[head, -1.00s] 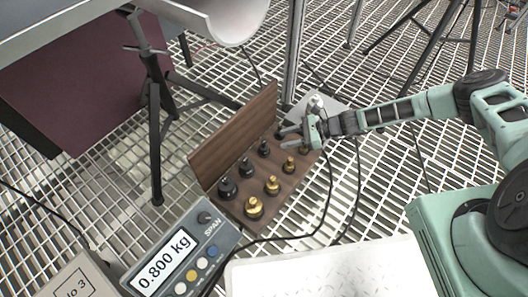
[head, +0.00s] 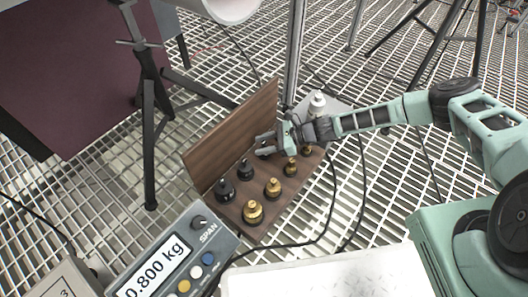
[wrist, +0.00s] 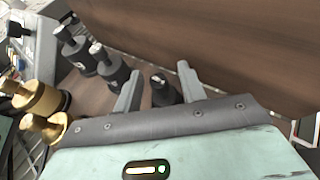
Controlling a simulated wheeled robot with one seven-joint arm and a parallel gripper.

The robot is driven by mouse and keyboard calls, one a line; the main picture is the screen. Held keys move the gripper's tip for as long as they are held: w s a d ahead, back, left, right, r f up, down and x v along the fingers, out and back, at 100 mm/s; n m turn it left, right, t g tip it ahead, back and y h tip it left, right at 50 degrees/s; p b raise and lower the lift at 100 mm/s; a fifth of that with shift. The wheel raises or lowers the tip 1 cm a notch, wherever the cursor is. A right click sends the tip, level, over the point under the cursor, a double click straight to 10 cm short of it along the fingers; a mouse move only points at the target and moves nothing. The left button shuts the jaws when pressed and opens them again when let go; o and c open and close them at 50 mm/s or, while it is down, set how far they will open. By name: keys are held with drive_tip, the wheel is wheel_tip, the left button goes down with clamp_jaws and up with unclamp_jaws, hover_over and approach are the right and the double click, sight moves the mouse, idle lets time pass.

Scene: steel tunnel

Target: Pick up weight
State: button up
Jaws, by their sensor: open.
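Several weights with knobs stand in two rows in an open wooden box (head: 240,222). The brass row, nearer me, includes a large brass weight (head: 253,212). The black row by the raised lid includes a large black weight (head: 225,190) and a smaller black weight (head: 245,169). My gripper (head: 267,144) is over the far end of the black row. In the wrist view its two fingers (wrist: 158,85) are apart, with a small black weight (wrist: 162,92) between them. Whether they touch it I cannot tell. In the head view my gripper hides that weight.
The wooden lid (head: 235,135) stands upright close behind the black row. A scale display (head: 165,255) reading 0.800 kg is at front left. A black tripod (head: 150,100) stands left of the box. A cable crosses the grating by the box's right side.

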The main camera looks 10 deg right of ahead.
clamp_jaws()
drive_tip(key=shift+r, duration=0.15)
